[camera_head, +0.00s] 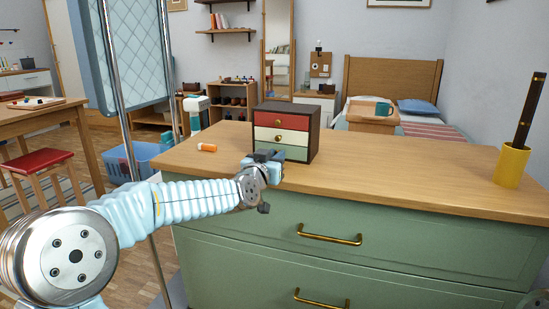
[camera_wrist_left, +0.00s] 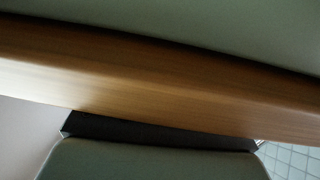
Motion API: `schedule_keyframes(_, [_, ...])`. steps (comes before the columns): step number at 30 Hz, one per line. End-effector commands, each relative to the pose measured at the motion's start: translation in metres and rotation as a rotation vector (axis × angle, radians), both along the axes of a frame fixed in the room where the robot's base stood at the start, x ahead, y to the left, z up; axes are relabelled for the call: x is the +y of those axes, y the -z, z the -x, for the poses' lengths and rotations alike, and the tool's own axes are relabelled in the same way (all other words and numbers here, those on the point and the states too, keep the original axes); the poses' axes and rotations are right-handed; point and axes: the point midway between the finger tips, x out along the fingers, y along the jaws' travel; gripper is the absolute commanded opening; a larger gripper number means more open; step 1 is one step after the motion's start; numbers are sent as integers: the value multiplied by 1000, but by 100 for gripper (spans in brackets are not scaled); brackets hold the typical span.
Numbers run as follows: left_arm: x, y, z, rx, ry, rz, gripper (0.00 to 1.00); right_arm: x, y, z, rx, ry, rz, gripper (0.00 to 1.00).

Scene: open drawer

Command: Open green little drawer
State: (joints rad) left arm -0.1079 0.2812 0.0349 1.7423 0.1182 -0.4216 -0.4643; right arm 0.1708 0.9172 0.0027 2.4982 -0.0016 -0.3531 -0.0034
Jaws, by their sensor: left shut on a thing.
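A small dark brown chest (camera_head: 314,130) with red, cream and green drawer fronts stands on the wooden top of the green dresser. Its green little drawer (camera_head: 296,153) is the lowest one, and my gripper covers part of its front. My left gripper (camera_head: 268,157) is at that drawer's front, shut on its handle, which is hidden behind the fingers. I cannot tell whether the drawer is pulled out at all. The left wrist view shows a pale green surface, a wooden strip and a dark edge very close up. My right gripper is out of view.
A yellow cup (camera_head: 511,165) with a dark stick stands at the right end. The top between chest and cup is clear.

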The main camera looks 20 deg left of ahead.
Motion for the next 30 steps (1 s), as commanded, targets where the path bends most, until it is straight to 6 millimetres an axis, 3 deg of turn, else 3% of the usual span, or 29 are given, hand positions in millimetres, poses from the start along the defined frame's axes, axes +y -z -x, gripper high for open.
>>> schedule_keyframes(9, [0, 0, 3, -1, 0, 0, 0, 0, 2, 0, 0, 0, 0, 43])
schedule_keyframes(20, [6, 0, 58, -2, -1, 0, 0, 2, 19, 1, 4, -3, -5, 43])
schedule_keyframes(29, [6, 0, 60, 0, -1, 0, 0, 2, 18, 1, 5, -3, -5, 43])
schedule_keyframes(30, [6, 0, 60, 0, -1, 0, 24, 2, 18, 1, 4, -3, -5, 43])
